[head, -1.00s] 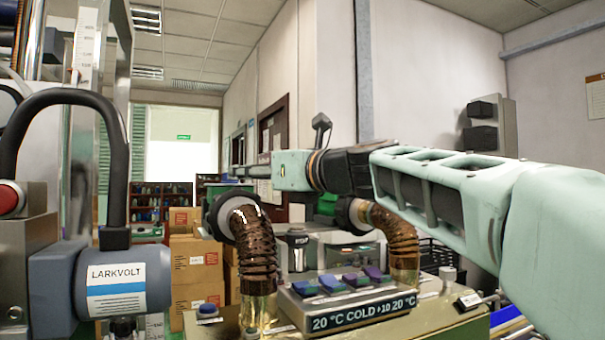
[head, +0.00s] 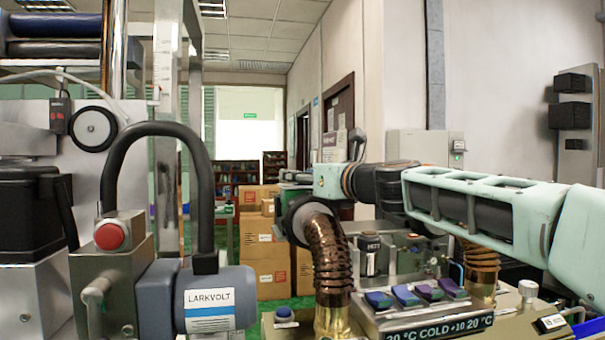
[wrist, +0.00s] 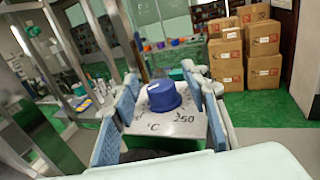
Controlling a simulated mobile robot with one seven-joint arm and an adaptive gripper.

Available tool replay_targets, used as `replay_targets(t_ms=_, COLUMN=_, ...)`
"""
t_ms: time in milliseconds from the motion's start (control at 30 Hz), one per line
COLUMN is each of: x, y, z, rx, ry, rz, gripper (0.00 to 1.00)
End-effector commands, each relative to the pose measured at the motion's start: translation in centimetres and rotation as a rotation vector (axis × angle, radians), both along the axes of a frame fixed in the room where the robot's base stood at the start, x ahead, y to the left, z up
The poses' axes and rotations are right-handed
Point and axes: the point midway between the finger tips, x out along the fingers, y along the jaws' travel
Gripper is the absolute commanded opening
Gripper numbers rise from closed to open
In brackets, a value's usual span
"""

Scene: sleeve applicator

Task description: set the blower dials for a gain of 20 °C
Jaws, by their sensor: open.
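In the wrist view, a round blue dial knob (wrist: 163,96) with a small white mark on top sits on a pale plate (wrist: 178,126) printed "°C" and "250". My gripper (wrist: 164,86) is open, its blue-padded fingers to the left and right of the knob; I cannot tell whether they touch it. In the head view, my gripper (head: 298,177) is small and points left, above the brown ribbed hose. A display (head: 440,328) there reads "COLD +10 20 °C", partly cut off. Behind it is a row of blue and purple knobs (head: 405,295). Another blue knob (head: 284,314) is at lower left.
Brown ribbed hoses (head: 331,262) rise on either side of the knob row, close below my arm. A LARKVOLT motor (head: 212,300) and a red button (head: 109,236) stand at the left. Cardboard boxes (head: 268,270) are stacked behind on a green floor.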

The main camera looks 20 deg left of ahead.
Motion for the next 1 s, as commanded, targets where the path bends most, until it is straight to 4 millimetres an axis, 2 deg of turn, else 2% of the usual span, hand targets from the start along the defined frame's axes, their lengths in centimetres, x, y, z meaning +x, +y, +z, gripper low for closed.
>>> replay_targets(t_ms=133, x=0.00, y=-0.02, z=0.00, rx=0.000, ry=0.000, rz=0.000, gripper=0.40)
replay_targets(t_ms=500, x=-0.01, y=-0.04, z=0.01, rx=0.000, ry=0.000, rz=0.000, gripper=0.00)
replay_targets(t_ms=767, x=-0.08, y=0.00, z=0.10, rx=-0.001, ry=-0.001, rz=-0.022, gripper=0.00)
replay_targets(t_ms=1000, x=-0.11, y=0.06, z=0.08, rx=-0.001, ry=0.000, rz=-0.108, gripper=0.00)
